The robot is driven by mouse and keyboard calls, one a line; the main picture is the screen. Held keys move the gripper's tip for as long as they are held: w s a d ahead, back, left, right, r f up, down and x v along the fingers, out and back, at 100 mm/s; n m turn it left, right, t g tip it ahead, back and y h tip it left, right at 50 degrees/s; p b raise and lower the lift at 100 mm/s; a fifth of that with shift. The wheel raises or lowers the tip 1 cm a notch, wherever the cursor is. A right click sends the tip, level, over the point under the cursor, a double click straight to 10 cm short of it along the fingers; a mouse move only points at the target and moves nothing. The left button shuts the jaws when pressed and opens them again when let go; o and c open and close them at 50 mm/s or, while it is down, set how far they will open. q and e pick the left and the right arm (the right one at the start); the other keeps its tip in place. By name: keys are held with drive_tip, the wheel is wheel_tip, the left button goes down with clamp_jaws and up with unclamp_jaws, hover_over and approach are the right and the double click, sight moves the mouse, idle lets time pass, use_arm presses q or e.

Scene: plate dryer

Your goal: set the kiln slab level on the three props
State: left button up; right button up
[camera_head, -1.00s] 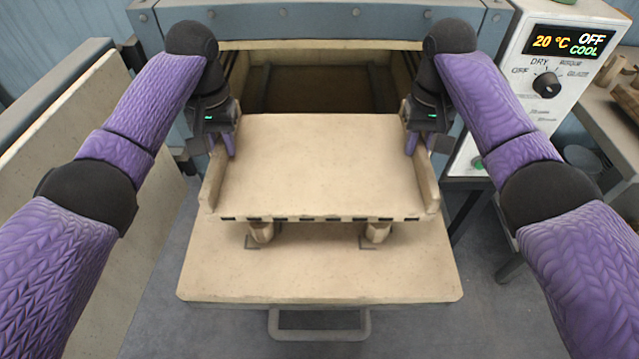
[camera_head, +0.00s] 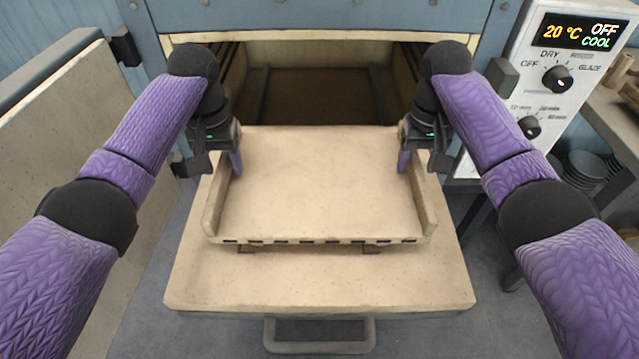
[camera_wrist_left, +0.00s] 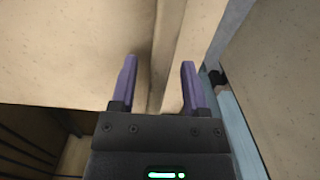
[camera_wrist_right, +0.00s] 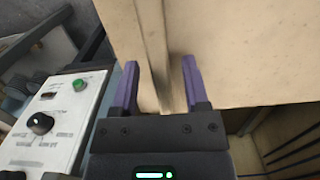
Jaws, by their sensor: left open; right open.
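The kiln slab (camera_head: 318,185) is a pale tan plate with a raised rim along each side and a notched front edge. It lies low over the wide tan base board (camera_head: 320,285) in front of the kiln opening. The props under it are hidden; only parts of dark marks show below its front edge. My left gripper (camera_head: 236,160) is open at the slab's far left, its fingers either side of the left rim (camera_wrist_left: 172,65). My right gripper (camera_head: 404,160) is open at the far right, its fingers either side of the right rim (camera_wrist_right: 154,55).
The kiln opening (camera_head: 318,95) is behind the slab. A control panel (camera_head: 555,90) reading 20 °C, OFF and COOL stands at the right. A large pale door panel (camera_head: 75,150) stands at the left. A handle (camera_head: 320,335) sticks out in front of the base board.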

use_arm(q)
wheel_tip(320, 180, up, 12)
drive_tip(key=shift+w, duration=0.35)
use_arm(e)
wheel_tip(320, 180, up, 12)
drive_tip(key=shift+w, duration=0.35)
